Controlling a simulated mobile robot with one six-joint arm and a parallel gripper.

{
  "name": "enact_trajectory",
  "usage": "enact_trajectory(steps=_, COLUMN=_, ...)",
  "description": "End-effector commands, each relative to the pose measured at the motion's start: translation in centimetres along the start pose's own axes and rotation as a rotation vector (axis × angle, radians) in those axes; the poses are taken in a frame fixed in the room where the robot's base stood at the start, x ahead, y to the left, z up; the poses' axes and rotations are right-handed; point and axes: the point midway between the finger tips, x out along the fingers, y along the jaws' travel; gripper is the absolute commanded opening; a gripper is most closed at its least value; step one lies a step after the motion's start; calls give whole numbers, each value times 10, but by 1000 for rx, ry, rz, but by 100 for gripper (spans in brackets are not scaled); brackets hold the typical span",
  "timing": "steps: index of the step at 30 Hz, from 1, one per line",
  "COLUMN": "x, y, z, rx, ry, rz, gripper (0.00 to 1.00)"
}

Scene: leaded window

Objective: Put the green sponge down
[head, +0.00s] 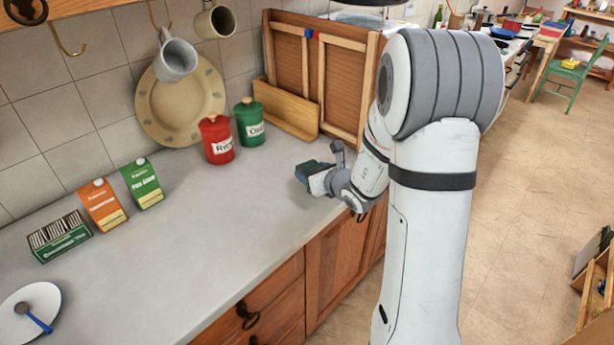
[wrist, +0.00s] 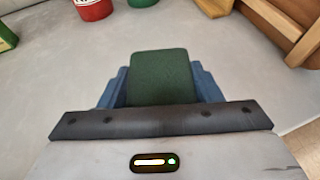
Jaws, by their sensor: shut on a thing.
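The green sponge (wrist: 160,78) is dark green and sits between the blue fingers of my gripper (wrist: 160,85) in the wrist view. My gripper is shut on it. In the head view the sponge (head: 309,168) shows at the end of my arm, over the grey counter (head: 215,255) near its front edge. I cannot tell whether the sponge touches the counter.
A red canister (head: 216,140) and a green canister (head: 250,123) stand behind, near the wall. A wooden frame (head: 320,75) leans at the back right. Cartons (head: 102,205) and a plate (head: 28,312) are at the left. The middle of the counter is clear.

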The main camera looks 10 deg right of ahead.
Motion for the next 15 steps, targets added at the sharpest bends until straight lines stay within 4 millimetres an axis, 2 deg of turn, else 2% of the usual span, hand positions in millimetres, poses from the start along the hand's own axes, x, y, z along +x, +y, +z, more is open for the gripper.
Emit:
enact_trajectory(steps=3, x=17, y=-6, z=26, rx=-36, ry=-4, rz=71, gripper=40)
enact_trajectory(steps=9, x=37, y=-18, z=60, rx=-85, ry=-2, rz=189, gripper=40)
enact_trajectory(steps=12, x=43, y=-24, z=70, rx=-99, ry=0, rz=229, gripper=40)
enact_trajectory(steps=15, x=47, y=-28, z=72, rx=-106, ry=2, rz=251, gripper=40)
